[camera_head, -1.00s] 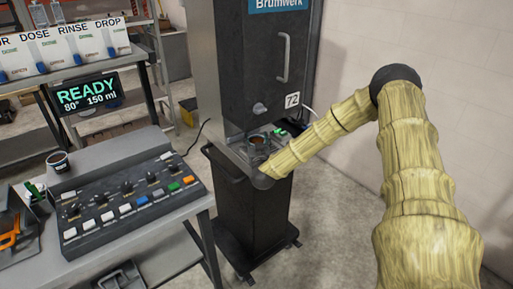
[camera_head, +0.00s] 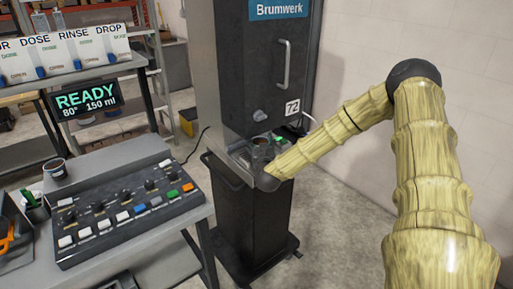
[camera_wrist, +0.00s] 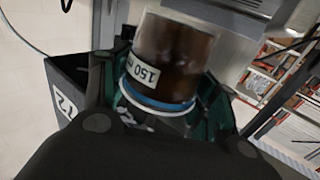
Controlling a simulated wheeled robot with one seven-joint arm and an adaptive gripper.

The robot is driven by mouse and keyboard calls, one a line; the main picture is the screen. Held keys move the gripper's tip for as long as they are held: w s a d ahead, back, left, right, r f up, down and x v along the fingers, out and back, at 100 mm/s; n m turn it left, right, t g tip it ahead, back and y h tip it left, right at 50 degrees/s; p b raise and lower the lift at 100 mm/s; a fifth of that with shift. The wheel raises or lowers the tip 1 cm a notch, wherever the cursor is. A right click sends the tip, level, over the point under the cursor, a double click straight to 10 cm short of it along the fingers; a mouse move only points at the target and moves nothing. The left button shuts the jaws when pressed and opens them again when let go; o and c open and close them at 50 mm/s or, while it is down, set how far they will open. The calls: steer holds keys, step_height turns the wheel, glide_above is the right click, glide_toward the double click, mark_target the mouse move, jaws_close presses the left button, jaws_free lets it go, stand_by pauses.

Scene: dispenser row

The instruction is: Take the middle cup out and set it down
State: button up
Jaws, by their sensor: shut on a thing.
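The cup (camera_wrist: 172,50) is clear, with brown liquid, a blue band and a "150 ml" label. It fills the top middle of the wrist view, which is rolled over. My gripper (camera_wrist: 163,85) is shut on it, with dark green finger pads on both sides. In the head view my gripper (camera_head: 258,153) is at the low front bay of the tall grey dispenser (camera_head: 250,65), marked Brumwerk and 72. The cup shows small there, partly hidden by the fingers. I cannot tell whether it still touches the bay floor.
A control console (camera_head: 125,215) with knobs and coloured buttons sits on a grey table at left. A screen (camera_head: 86,98) reads READY, 80°, 150 ml. The floor right of the dispenser is clear.

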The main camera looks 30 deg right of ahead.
steer(key=s+d+b, duration=0.1)
steer(key=s+d, duration=0.1)
steer(key=s, duration=0.4)
steer(key=s+d+r+b, duration=0.1)
steer(key=s+d, duration=0.1)
steer(key=s, duration=0.5)
steer(key=shift+s+d+r, duration=0.15)
steer(key=shift+d+r, duration=0.05)
steer(key=shift+d, duration=0.2)
